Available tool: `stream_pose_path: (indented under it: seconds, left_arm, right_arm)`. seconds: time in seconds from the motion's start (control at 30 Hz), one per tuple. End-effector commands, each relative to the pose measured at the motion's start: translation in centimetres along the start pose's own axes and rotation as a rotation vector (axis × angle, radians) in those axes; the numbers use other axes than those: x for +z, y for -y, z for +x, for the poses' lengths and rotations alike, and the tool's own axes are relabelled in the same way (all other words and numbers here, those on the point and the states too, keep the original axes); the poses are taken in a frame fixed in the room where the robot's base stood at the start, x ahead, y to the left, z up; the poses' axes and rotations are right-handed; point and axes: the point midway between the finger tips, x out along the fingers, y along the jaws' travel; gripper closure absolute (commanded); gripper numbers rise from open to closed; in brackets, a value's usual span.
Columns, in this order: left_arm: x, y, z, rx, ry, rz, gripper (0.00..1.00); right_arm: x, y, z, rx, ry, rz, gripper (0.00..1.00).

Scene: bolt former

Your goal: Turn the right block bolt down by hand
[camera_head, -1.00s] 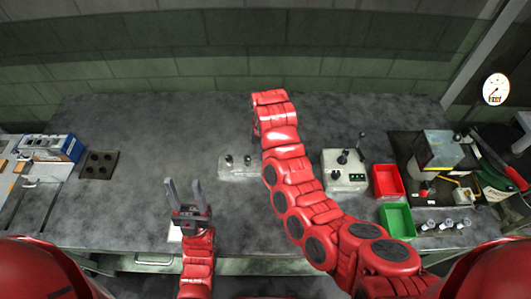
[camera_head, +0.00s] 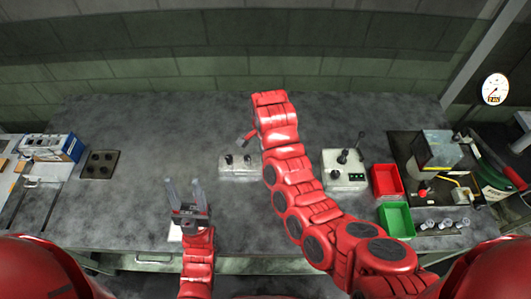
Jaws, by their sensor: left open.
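A light grey block (camera_head: 239,174) lies on the table left of my right arm. Two dark bolts stand up from it, a left one (camera_head: 229,159) and a right one (camera_head: 247,159). The block's right end is hidden by my right arm. My right arm reaches up past the block, and its wrist hides most of the right gripper. A small reddish-dark piece shows left of that wrist, above the right bolt; I cannot tell whether it is a finger. My left gripper (camera_head: 187,196) is open and empty, in front and left of the block, fingers pointing up.
A control box (camera_head: 344,180) with levers, a red bin (camera_head: 387,181) and a green bin (camera_head: 396,219) stand right of my right arm. A dark plate with holes (camera_head: 99,164) and a blue-white box (camera_head: 55,147) are at the left. The table's middle left is clear.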

Motion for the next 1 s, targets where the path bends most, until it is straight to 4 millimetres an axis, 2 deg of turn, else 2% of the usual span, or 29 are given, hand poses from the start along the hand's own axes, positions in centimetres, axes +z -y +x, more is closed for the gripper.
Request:
stream_pose_path:
  seconds: [0.4, 1.0]
  left_arm:
    - [-0.01, 0.00, 0.06, 0.000, 0.000, 0.000, 0.50]
    - [-0.02, 0.00, 0.07, 0.000, 0.000, 0.000, 0.50]
  right_arm:
    - [-0.14, 0.22, -0.28, -0.008, -0.003, 0.241, 1.00]
    - [-0.18, 0.25, -0.33, -0.010, -0.003, 0.298, 1.00]
